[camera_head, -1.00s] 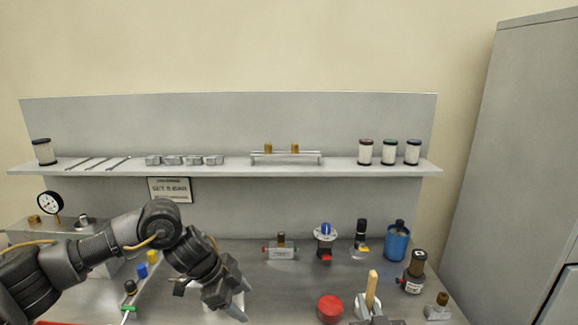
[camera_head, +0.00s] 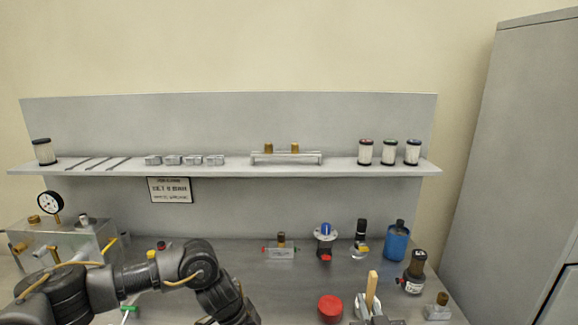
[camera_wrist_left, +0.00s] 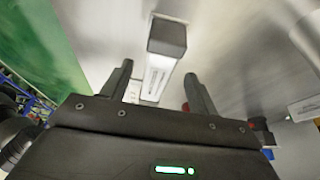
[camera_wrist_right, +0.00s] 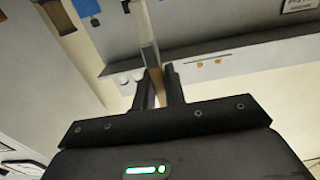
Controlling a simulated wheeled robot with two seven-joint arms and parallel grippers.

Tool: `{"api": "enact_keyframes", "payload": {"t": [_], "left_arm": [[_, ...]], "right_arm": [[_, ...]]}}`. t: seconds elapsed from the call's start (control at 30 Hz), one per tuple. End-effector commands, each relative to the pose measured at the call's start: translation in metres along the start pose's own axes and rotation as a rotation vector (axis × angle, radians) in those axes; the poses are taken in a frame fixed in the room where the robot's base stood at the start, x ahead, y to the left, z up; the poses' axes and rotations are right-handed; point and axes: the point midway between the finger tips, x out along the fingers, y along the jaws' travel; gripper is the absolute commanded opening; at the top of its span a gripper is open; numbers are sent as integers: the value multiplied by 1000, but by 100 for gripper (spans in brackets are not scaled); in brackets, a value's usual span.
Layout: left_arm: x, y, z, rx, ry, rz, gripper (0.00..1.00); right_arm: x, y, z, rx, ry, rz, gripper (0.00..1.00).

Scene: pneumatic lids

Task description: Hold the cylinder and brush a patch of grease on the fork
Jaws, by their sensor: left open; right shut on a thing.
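My right gripper (camera_head: 377,321) is at the bottom edge of the head view, largely cut off. It is shut on a wooden-handled brush (camera_head: 372,289), whose handle also shows between the fingers in the right wrist view (camera_wrist_right: 144,28). The bristles cannot be made out. My left gripper (camera_wrist_left: 158,92) is open. A pale cylinder (camera_wrist_left: 157,76) with a dark end block lies ahead of and between its fingers, and I cannot tell whether they touch it. In the head view my left arm hides the cylinder. I cannot make out the fork.
A round red tin (camera_head: 330,308) stands left of the brush. Behind are a blue container (camera_head: 397,243), a dark-topped unit (camera_head: 414,271), and a small valve block (camera_head: 280,250). A grey box with a gauge (camera_head: 52,238) is at left.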

Motion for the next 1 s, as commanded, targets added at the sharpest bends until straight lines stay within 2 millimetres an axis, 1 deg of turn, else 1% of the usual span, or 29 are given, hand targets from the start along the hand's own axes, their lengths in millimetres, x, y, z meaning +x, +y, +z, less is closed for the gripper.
{"api": "enact_keyframes", "payload": {"t": [0.03, 0.1, 0.33, 0.5, 1.0], "left_arm": [[8, 0, 0, -2, 0, 2, 60], [16, 0, 0, -1, 0, 2, 60], [33, 0, -1, 0, 1, -1, 60], [37, -1, 0, 0, 1, -2, 60], [36, -1, 0, 0, 1, -2, 60]], "right_arm": [[0, 0, 0, 0, 0, 0, 0], [0, 0, 0, 0, 0, 0, 0], [0, 0, 0, 0, 0, 0, 0], [0, 0, 0, 0, 0, 0, 0], [0, 0, -1, 0, 0, 0, 0]]}}
